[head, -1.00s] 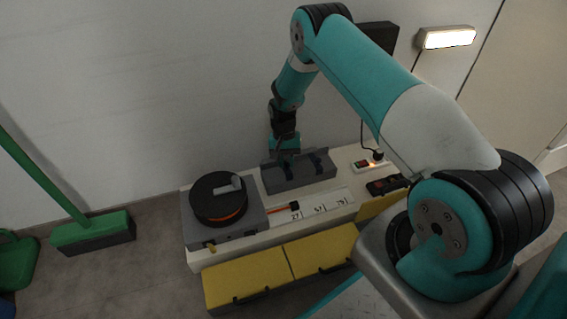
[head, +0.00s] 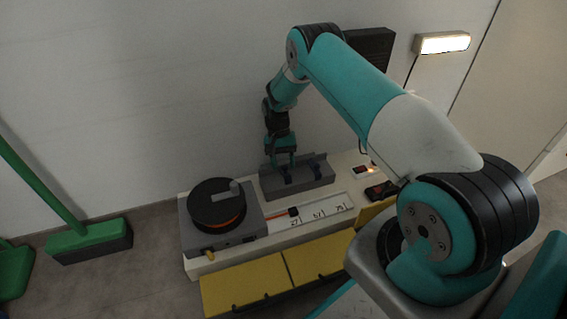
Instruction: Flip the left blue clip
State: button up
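A grey holder (head: 303,187) stands on the cream bench top near the wall. It carries two small dark blue clips, a left clip (head: 287,178) and a right clip (head: 315,171). My gripper (head: 283,163) points down from above at the left part of the holder, right over the left clip. Its fingertips partly cover that clip. Whether they touch it is too small to tell, and so is the gap between the fingers.
A grey box with a black reel (head: 217,204) stands left of the holder. A white marked strip (head: 325,213) lies in front, above yellow drawers (head: 246,285). A dark device (head: 381,190) is at right. A green broom (head: 90,241) leans at left.

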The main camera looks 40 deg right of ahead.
notch_tip(320, 180, up, 20)
jog(key=p, duration=0.9)
jog(key=shift+s+a, duration=0.1)
